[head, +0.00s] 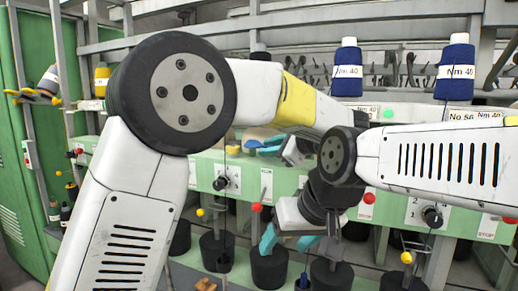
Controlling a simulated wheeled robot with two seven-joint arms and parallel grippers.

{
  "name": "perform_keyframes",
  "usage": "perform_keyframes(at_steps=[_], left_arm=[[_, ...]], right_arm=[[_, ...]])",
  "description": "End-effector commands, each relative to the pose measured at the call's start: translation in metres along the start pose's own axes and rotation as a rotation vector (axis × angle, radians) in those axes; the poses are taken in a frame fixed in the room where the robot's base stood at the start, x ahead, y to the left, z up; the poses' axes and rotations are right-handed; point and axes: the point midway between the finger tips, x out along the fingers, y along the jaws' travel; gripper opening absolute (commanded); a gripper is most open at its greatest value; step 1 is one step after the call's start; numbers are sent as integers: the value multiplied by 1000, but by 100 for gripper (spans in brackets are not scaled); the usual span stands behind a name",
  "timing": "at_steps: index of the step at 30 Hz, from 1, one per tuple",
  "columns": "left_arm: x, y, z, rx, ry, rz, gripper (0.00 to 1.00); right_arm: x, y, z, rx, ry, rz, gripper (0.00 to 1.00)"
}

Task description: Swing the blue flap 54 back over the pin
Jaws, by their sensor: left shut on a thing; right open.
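The blue flap (253,143) is a small blue piece on the green machine front, just left of my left gripper, partly hidden by it and by my arm. My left gripper (273,147) reaches it from the right and is shut on it. Flap and fingertips are both blue, so their exact edges are hard to tell. The number 54 and the pin cannot be made out. My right gripper (287,242) is lower, with its light blue fingers apart and empty, in front of the dark pots below the green rail.
Blue yarn cones (346,72) stand on the upper shelf at right. The green rail (285,182) carries knobs and red balls (367,198). Black pots (268,268) stand below. A green cabinet (28,140) is at left. My arms cover much of the middle.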

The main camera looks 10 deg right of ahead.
Motion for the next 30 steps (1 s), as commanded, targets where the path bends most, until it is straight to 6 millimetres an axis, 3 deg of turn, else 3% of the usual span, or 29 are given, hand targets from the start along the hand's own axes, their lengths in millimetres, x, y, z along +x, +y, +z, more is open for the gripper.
perform_keyframes(at_steps=[30], left_arm=[[6, 7, 7, 19, 35, -36, 0]], right_arm=[[0, 0, 0, 0, 0, 0, 63]])
